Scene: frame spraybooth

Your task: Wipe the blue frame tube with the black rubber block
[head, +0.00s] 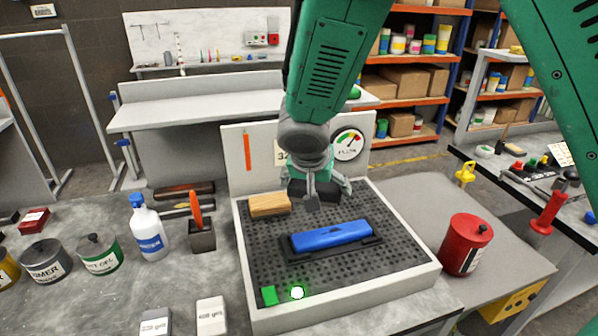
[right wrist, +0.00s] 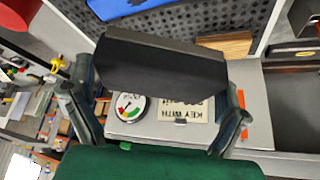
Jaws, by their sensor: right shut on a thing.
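The blue frame tube (head: 331,236) lies in a dark holder (head: 372,243) on the perforated black bed of the booth tray. Its edge also shows at the top of the right wrist view (right wrist: 128,6). My right gripper (head: 318,190) is above the back part of the tray, behind the tube and apart from it. It is shut on the black rubber block (right wrist: 160,70), which spans between the fingers in the right wrist view. In the head view the block is partly hidden by the gripper. My left gripper is not in view.
A wooden block (head: 269,205) lies at the tray's back left. A red can (head: 465,245) stands right of the tray (head: 345,311); a white bottle (head: 148,228) and tool holder (head: 201,236) stand left.

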